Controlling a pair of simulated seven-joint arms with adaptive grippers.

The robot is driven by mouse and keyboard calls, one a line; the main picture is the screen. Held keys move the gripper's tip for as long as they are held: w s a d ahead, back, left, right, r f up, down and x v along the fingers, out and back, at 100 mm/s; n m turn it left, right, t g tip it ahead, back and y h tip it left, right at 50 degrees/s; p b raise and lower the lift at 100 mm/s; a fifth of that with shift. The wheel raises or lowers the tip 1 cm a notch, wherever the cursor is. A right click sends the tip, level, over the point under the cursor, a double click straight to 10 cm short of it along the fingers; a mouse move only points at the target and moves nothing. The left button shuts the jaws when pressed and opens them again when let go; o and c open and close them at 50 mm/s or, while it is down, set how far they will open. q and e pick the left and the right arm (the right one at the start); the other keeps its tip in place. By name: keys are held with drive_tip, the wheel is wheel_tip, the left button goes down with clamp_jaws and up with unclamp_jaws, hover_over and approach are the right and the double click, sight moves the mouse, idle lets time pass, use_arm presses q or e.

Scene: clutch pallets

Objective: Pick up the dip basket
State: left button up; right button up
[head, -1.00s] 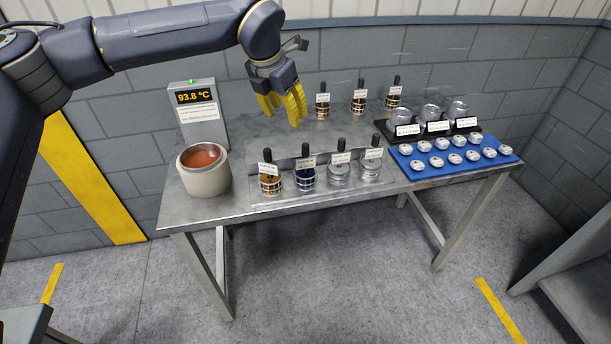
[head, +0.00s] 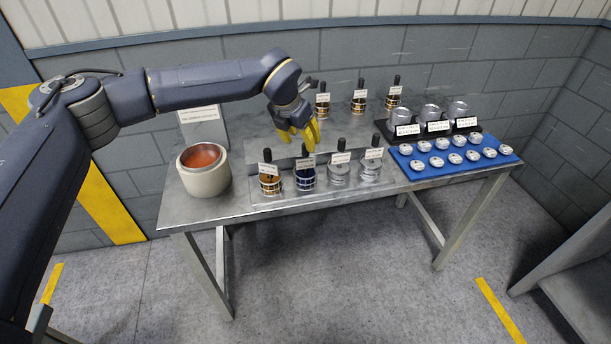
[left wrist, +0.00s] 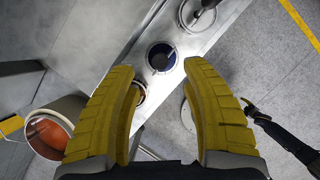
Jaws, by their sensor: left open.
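Several small baskets with upright black handles and white tags stand on the table; the tags are too small to read. The front row has a brass-coloured basket (head: 270,184), a blue basket (head: 305,179) and two silver ones (head: 339,175). My left gripper (head: 300,140) is open and empty, above and just behind the blue basket. In the left wrist view its fingers (left wrist: 163,85) are spread; the blue basket (left wrist: 162,57) lies beyond the gap, the brass one partly hidden by the left finger. What looks like my right gripper (left wrist: 250,110) shows small, its jaws unclear.
A pot of orange-brown liquid (head: 203,178) stands at the table's left end before a display box (head: 203,126), now partly behind my arm. A blue tray (head: 455,165) of metal discs and a black rack of clear jars are right.

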sight(304, 146)
use_arm(q)
drive_tip(key=shift+x, duration=2.85)
drive_tip(key=shift+c, duration=0.3)
clamp_jaws()
